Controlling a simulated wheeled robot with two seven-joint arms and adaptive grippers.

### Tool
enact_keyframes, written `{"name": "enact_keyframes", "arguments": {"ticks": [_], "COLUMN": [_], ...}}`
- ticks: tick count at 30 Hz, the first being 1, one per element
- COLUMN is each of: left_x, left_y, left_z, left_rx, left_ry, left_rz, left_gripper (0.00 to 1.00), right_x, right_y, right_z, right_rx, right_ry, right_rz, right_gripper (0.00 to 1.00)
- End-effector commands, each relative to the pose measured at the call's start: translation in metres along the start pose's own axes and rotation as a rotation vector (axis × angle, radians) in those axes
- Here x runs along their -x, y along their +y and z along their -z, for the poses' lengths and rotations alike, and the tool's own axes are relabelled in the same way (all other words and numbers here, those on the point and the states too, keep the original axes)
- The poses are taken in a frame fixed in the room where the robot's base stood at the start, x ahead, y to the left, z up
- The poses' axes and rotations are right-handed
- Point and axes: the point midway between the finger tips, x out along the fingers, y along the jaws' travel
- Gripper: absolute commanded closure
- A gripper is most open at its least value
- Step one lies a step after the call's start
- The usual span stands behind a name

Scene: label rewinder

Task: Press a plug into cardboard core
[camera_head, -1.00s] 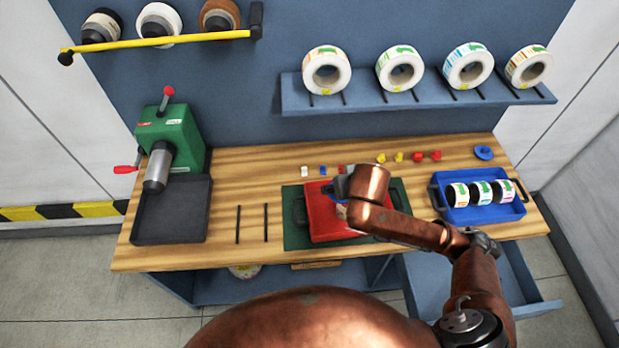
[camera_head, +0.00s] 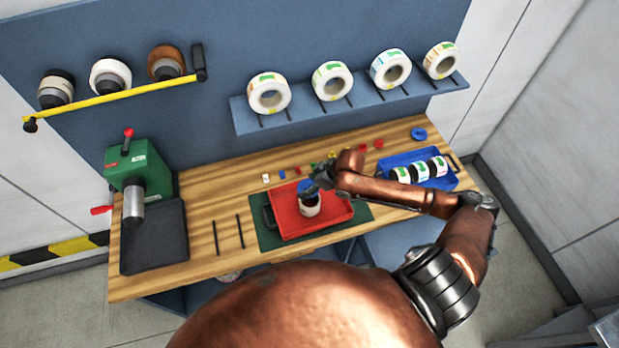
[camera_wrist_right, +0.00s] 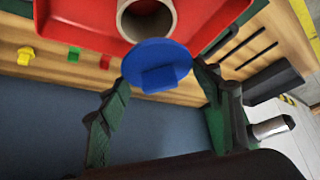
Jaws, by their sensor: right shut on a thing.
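A blue round plug (camera_wrist_right: 157,65) with a raised tab sits between the fingers of my right gripper (camera_wrist_right: 160,78). The cardboard core (camera_wrist_right: 147,16) stands open end up in the red tray, just beyond the plug in the wrist view. My right gripper (camera_head: 312,184) comes from the right and partly hides the plug. My left gripper is not visible.
The red tray (camera_head: 338,212) lies on a green mat (camera_head: 270,238). Small coloured pieces line the bench behind it. A blue tray (camera_head: 447,173) with several label rolls and a blue disc (camera_head: 418,133) are at right. A green machine (camera_head: 138,165) and dark tray (camera_head: 153,250) stand at left.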

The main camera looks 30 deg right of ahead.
Motion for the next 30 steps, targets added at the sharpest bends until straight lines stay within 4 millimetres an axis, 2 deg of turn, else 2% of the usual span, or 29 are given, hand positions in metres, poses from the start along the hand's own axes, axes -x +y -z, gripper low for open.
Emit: {"name": "enact_keyframes", "arguments": {"ticks": [3,11,30], "left_x": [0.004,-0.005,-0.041], "left_y": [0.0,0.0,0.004], "left_z": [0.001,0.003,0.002], "left_rx": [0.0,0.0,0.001], "left_ry": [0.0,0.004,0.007], "left_rz": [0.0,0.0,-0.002], "left_gripper": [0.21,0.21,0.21], "right_x": [0.001,-0.006,-0.032], "right_y": [0.004,0.003,0.004], "right_z": [-0.004,-0.008,-0.025], "right_rx": [0.008,0.01,0.01], "right_ry": [0.0,0.0,0.0], "right_rz": [0.007,0.008,0.007], "right_gripper": [0.63,0.63,0.63]}}
